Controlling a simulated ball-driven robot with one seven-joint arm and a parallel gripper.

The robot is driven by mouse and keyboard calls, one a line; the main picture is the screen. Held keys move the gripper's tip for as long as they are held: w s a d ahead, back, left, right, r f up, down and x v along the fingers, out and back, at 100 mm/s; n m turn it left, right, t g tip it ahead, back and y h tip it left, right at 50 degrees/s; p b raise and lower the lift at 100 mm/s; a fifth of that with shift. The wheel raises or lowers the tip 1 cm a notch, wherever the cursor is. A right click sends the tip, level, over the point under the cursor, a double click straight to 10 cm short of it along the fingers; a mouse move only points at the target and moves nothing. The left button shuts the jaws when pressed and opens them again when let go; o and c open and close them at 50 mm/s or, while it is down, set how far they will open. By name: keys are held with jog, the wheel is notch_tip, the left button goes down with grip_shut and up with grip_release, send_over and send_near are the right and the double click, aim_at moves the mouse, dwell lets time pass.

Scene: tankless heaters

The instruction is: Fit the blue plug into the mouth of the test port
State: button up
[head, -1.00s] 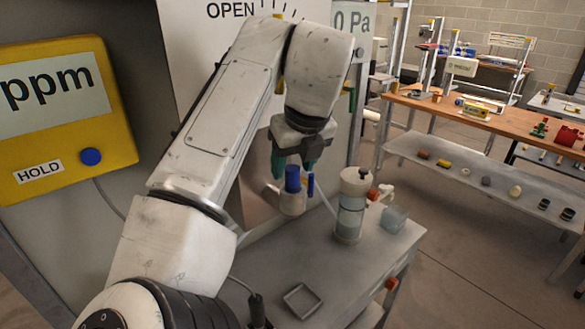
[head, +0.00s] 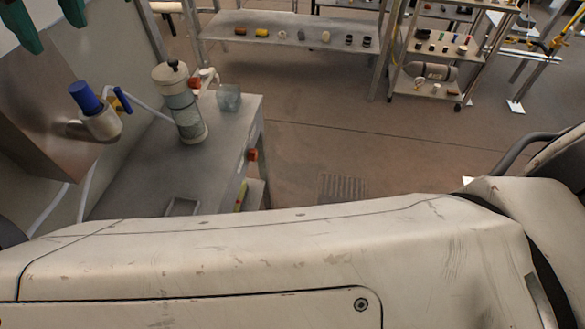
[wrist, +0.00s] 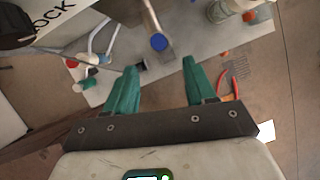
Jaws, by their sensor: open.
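The blue plug (head: 84,97) stands upright in the mouth of the pale test port (head: 104,125), on the slanted metal panel's side. Its upper part shows above the rim; how deep it sits cannot be told. In the wrist view the plug (wrist: 159,42) shows end-on as a blue disc, beyond the gap between my fingertips. My gripper (head: 57,38) is at the top left of the head view, only its green fingertips showing, above the plug and apart from it. In the wrist view my gripper (wrist: 160,78) is open and empty, its fingers spread wide.
A clear cylinder with a black knob (head: 180,103) and a glass cube (head: 229,97) stand on the grey cart (head: 145,175). A blue-and-yellow valve handle (head: 121,101) is close beside the port. Open floor lies right of the cart.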

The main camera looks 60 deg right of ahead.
jog(key=s+d+f+n+h, duration=0.1)
jog(key=d+f+n+h, duration=0.1)
jog(key=d+f+n, duration=0.4)
jog(key=d+f+n+h, duration=0.2)
jog(key=d+f+n, duration=0.15)
jog(key=f, duration=0.55)
jog(key=s+d+f+n, duration=0.3)
jog(key=s+f+n, duration=0.15)
jog(key=f, duration=0.25)
jog(key=s+d+f+n, duration=0.3)
jog(key=f+n, duration=0.2)
jog(key=f, duration=0.2)
jog(key=s+a+f+n+g+y, duration=0.1)
jog(key=s+a+f+n, duration=0.3)
jog(key=s+f+n, duration=0.4)
jog(key=s+a+f+n+g+y, duration=0.2)
jog(key=s+a+f+n, duration=0.2)
jog(key=s+f+n, duration=0.3)
jog(key=s+f, duration=0.4)
jog(key=s, duration=0.6)
jog(key=shift+s+f+n+g+y, duration=0.15)
jog(key=shift+f+n+g+y, duration=0.15)
jog(key=shift+f+n+y, duration=0.1)
